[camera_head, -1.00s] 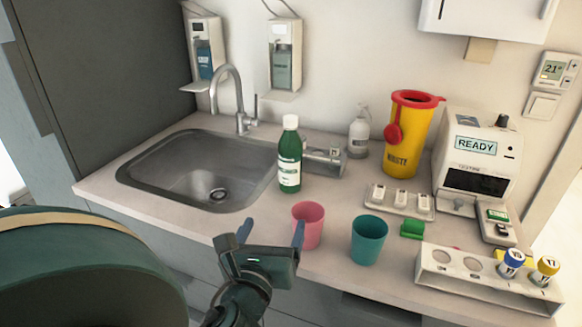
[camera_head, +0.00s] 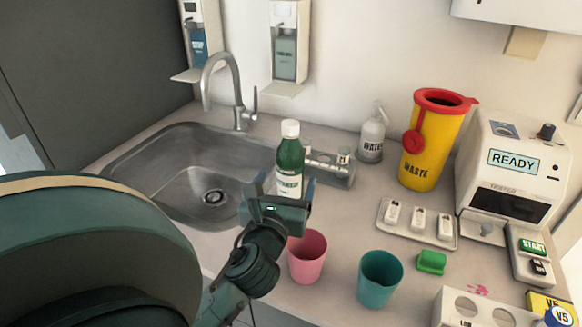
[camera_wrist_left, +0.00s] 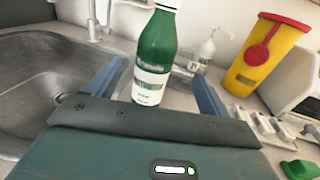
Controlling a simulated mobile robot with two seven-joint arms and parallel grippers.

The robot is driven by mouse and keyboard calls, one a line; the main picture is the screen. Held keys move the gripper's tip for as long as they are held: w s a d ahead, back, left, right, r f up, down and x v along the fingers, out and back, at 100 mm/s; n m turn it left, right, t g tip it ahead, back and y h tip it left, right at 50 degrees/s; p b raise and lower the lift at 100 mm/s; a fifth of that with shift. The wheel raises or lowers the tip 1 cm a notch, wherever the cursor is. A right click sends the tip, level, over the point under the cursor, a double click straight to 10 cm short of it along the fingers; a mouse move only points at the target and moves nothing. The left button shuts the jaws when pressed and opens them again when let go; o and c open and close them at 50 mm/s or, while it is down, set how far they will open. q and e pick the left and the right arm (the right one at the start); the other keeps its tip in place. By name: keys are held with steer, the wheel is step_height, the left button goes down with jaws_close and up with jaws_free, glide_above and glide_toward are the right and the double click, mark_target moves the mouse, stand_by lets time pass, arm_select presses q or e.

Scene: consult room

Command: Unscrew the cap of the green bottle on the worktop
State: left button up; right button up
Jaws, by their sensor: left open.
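The green bottle (camera_head: 290,162) with a white cap (camera_head: 290,129) and a white label stands upright on the worktop (camera_head: 212,247), just right of the sink. My left gripper (camera_head: 279,189) is in front of it, at the height of its lower part in the head view. In the left wrist view the open fingers (camera_wrist_left: 156,88) point towards the green bottle (camera_wrist_left: 156,50), which shows between them. I cannot tell whether they touch it. The cap is only partly in the wrist view, at the top edge. My right gripper is not in view.
A pink cup (camera_head: 307,258) and a teal cup (camera_head: 379,279) stand close in front. The sink (camera_head: 160,150) and tap (camera_head: 238,95) are left. A wash bottle (camera_head: 372,135), yellow waste bin (camera_head: 425,150), tray (camera_head: 417,225) and READY device (camera_head: 510,170) stand right.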

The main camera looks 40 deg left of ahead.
mark_target(287, 165)
arm_select(q)
steer(key=x, duration=0.3)
steer(key=w+a, duration=0.1)
steer(key=w+a+r+p, duration=0.1)
steer(key=w, duration=0.1)
steer(key=shift+w+a, duration=0.15)
steer(key=shift+a, duration=0.1)
steer(key=shift+w+a+f, duration=0.1)
steer(key=shift+w+a, duration=0.1)
steer(key=shift+w, duration=0.25)
steer(key=c, duration=1.1)
